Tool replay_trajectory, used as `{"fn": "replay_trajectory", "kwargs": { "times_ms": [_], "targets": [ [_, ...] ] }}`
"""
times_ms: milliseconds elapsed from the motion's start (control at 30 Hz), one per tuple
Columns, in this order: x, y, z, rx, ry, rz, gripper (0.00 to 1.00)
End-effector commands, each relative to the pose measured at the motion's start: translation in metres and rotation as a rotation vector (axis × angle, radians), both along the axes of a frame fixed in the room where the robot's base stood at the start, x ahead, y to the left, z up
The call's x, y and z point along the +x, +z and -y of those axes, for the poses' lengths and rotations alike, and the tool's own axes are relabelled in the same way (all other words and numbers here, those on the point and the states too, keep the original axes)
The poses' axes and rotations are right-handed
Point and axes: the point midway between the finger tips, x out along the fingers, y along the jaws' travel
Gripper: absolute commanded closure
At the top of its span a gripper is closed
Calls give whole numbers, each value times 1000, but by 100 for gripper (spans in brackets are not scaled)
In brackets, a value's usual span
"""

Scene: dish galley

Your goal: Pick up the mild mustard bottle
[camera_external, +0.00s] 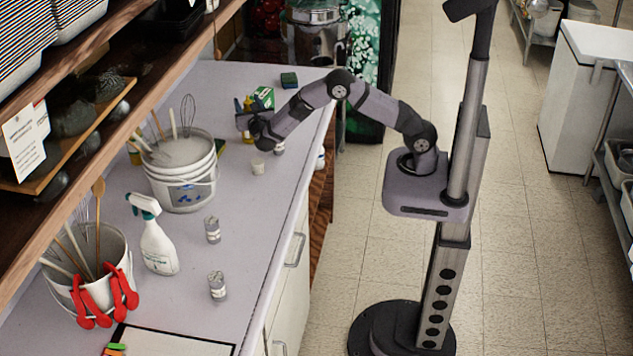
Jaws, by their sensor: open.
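A small yellow item (248,103), probably the mild mustard bottle, shows at the far part of the counter, right behind my gripper. My gripper (243,122) hangs low over the counter there, with its fingers pointing left. It is open, and I see nothing held in it. The gripper and wrist hide part of the yellow item and its label. I cannot tell whether the fingers are around it or only in front of it.
A white bucket with whisks (182,175) stands left of my gripper. A green box (264,97) is behind. The shelf overhangs the left side.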

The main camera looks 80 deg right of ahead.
Motion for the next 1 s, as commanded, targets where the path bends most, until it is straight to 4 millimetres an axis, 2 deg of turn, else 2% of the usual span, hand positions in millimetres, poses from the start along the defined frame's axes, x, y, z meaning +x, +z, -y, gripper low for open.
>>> {"fn": "replay_trajectory", "kwargs": {
  "times_ms": [200, 500, 567, 700, 1000],
  "targets": [
    [12, 2, 21, 0, 0, 0, 53],
    [14, 0, 24, 0, 0, 1, 53],
    [14, 0, 24, 0, 0, 1, 65],
    [14, 0, 24, 0, 0, 1, 98],
    [14, 2, 24, -1, 0, 4, 100]
  ]
}}
